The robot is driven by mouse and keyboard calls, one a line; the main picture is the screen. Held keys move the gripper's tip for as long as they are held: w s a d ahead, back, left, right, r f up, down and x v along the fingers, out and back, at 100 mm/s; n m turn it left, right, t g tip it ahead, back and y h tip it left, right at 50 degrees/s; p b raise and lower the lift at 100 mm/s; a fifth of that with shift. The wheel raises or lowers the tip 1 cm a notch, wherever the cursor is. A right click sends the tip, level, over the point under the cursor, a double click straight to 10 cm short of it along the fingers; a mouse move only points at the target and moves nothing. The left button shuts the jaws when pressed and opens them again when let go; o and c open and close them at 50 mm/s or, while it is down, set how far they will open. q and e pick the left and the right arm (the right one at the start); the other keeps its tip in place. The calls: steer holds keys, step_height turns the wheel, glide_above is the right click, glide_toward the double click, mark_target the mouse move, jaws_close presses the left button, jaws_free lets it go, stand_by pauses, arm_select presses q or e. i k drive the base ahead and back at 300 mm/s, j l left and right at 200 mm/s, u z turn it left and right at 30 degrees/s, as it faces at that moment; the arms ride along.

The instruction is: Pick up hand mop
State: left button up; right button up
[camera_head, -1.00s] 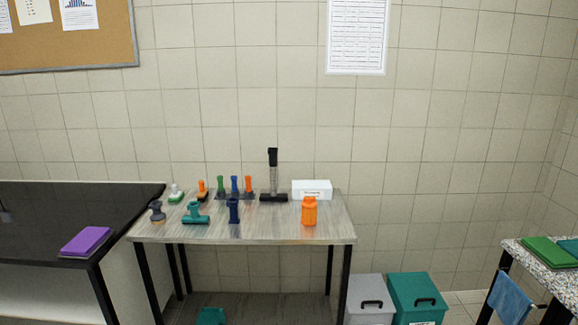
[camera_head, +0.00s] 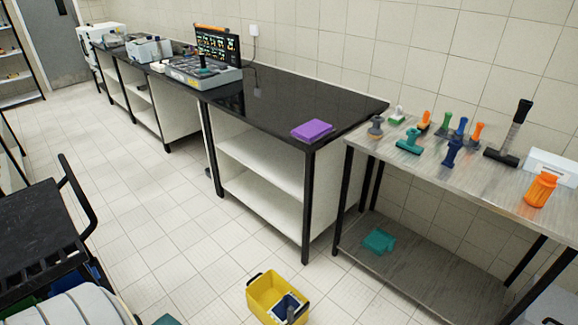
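Several handled cleaning tools stand on the grey table (camera_head: 470,193) at the right. Which one is the hand mop is not clear. A tall tool with a black upright handle and a wide dark foot (camera_head: 514,130) stands at the back right. A teal tool with a wide head (camera_head: 409,142) and a dark blue tool (camera_head: 452,152) are nearer the front. Smaller tools with green, blue and orange handles stand behind. A yellow bucket (camera_head: 262,294) on the floor holds something blue and dark, partly cut off. Neither gripper is in view.
An orange bottle (camera_head: 540,190) and a white box (camera_head: 553,166) sit on the table's right. A teal object (camera_head: 379,240) lies on its lower shelf. A black bench (camera_head: 345,100) with a purple block (camera_head: 312,130) runs left. The middle floor is clear.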

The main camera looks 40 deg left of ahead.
mark_target(279, 312)
steer(key=u, duration=1.2)
